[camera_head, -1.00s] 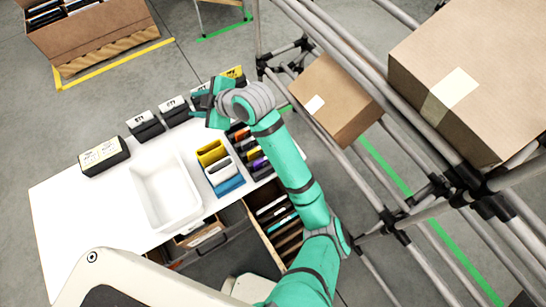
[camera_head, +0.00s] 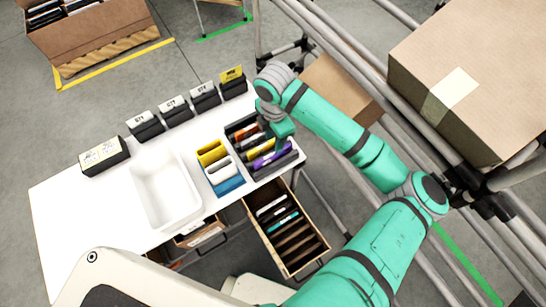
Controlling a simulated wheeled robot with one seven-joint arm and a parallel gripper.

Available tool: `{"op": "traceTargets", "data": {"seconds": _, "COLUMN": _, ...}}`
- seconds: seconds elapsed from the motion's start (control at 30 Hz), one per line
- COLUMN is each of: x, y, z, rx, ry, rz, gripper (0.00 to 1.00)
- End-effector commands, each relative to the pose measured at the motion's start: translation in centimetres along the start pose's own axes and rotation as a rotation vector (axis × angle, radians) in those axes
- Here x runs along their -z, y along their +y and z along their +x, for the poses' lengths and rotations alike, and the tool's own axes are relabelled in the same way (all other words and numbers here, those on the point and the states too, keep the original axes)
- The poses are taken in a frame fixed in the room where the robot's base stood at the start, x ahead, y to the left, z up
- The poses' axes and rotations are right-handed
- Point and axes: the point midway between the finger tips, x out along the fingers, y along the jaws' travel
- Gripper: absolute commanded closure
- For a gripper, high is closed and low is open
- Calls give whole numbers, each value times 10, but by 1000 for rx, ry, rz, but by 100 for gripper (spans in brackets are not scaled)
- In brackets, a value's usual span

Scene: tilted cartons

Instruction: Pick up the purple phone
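The purple phone (camera_head: 268,159) lies in a dark slotted rack (camera_head: 259,172) at the right end of the white table. It sits in one of the front slots, below an orange and a yellow phone in the picture. My gripper (camera_head: 283,130) points down over the upper right part of the rack, just above the purple phone in the picture. Its fingers are small and partly hidden by the wrist, so I cannot tell whether they are open or shut. No held object shows.
A white tray (camera_head: 146,190) and yellow, white and blue bins (camera_head: 228,184) stand left of the rack. Several black label holders (camera_head: 175,113) line the table's back edge. An open carton of phones (camera_head: 308,262) is below the table. A pipe shelf with cartons (camera_head: 490,70) stands close on the right.

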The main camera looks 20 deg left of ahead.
Motion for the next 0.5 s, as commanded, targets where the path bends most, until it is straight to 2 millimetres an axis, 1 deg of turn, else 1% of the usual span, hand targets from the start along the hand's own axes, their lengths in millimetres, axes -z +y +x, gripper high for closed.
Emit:
{"op": "traceTargets", "data": {"seconds": 0.03, "x": 0, "y": 0, "z": 8, "rx": 0, "ry": 3, "rz": 1, "gripper": 66}}
{"op": "traceTargets", "data": {"seconds": 0.1, "x": 0, "y": 0, "z": 17, "rx": 0, "ry": 2, "rz": 1, "gripper": 66}}
{"op": "traceTargets", "data": {"seconds": 0.37, "x": 1, "y": 0, "z": 34, "rx": -1, "ry": 1, "rz": 1, "gripper": 66}}
{"op": "traceTargets", "data": {"seconds": 0.5, "x": 4, "y": -1, "z": 54, "rx": -1, "ry": 3, "rz": 2, "gripper": 66}}
